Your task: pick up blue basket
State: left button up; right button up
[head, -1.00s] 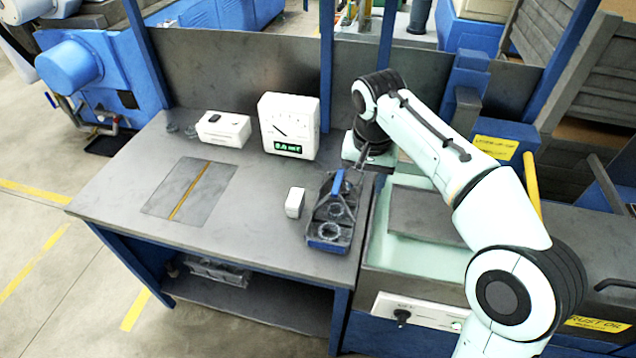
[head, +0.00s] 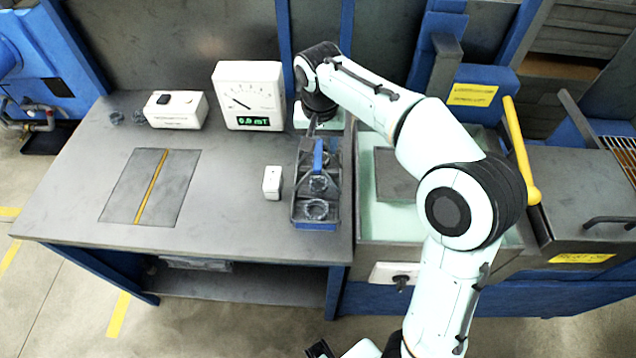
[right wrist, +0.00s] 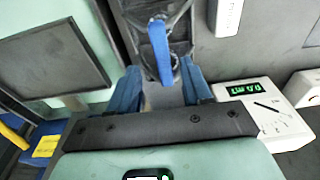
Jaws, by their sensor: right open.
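The blue basket (head: 316,226) stands on the grey workbench near its right edge. It is a dark, open tray with blue edges and a blue handle, and ring shapes show inside it. My right gripper (head: 312,128) is at the basket's far end in the head view, pointing down. In the right wrist view the open fingers of my right gripper (right wrist: 162,88) stand apart, with the blue handle (right wrist: 159,50) of the basket extending toward the gap between them. I cannot tell whether a finger touches it. My left gripper does not show clearly in any view.
A small white box (head: 272,183) stands just left of the basket. A gauge (head: 249,97) with a green display and a white device (head: 176,110) stand behind. A machine with a pale green basin (head: 364,215) adjoins the bench's right side.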

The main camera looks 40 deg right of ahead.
aim_at(318, 154)
jog(key=f, duration=0.5)
jog(key=shift+w+d+f+b, duration=0.1)
jog(key=shift+w+b, duration=0.2)
jog(key=shift+w, duration=0.1)
grip_shut()
